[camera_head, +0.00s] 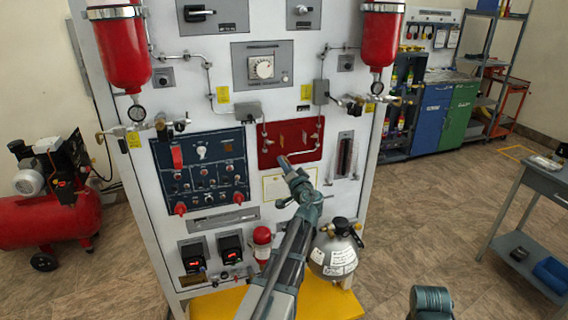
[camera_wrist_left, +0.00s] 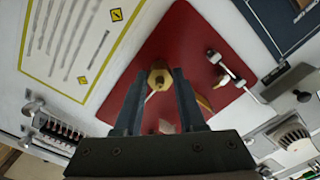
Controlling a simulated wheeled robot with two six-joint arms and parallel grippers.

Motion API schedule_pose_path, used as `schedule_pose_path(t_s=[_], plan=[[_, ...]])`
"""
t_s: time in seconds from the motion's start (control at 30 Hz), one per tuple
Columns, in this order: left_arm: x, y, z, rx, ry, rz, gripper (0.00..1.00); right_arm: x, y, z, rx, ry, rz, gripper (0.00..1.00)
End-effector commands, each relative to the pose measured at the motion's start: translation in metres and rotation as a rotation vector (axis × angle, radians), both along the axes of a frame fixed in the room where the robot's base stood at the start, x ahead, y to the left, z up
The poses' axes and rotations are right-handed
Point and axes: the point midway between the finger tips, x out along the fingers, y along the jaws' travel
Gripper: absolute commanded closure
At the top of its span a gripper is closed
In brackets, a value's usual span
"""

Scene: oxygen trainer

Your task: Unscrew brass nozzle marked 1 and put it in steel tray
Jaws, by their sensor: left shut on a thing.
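My left gripper (camera_head: 285,164) reaches up to the red panel (camera_head: 312,153) on the front of the white cabinet. In the left wrist view its two fingers (camera_wrist_left: 159,82) stand on either side of a brass nozzle (camera_wrist_left: 158,75), shut on it, at the red panel (camera_wrist_left: 186,40). I cannot read a mark on this nozzle, nor tell whether it is still threaded in. Another brass-coloured part (camera_wrist_left: 204,103) shows beside the right finger. I cannot make out a steel tray for certain. My right gripper is not in view.
A dark blue switch panel (camera_head: 205,170) is left of the red panel. Red cylinders with gauges (camera_head: 124,55) hang at both cabinet sides. A round grey tank (camera_head: 333,255) stands on the yellow base. A grey table (camera_head: 548,180) is at the far right, with open floor between.

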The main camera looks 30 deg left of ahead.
Motion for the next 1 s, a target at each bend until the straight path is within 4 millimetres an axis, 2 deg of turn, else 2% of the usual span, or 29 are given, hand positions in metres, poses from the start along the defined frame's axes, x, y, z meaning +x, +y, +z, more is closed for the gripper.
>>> schedule_pose_path(t_s=[0.7,0.73,0.87,0.9,1.0], plan=[[-0.0015,-0.0001,-0.0009,-0.094,-0.107,0.002,1.00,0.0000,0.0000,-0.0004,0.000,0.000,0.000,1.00],[-0.0015,-0.0001,-0.0009,-0.094,-0.107,0.002,0.57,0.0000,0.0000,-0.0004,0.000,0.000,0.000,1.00],[-0.0011,-0.0002,-0.0007,-0.093,-0.107,0.001,0.34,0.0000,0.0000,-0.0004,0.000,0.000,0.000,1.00],[-0.0010,-0.0002,-0.0006,-0.093,-0.107,0.001,0.31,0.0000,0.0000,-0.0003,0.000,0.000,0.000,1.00],[-0.0008,-0.0001,-0.0005,-0.092,-0.107,0.001,0.31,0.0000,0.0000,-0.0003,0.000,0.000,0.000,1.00]])
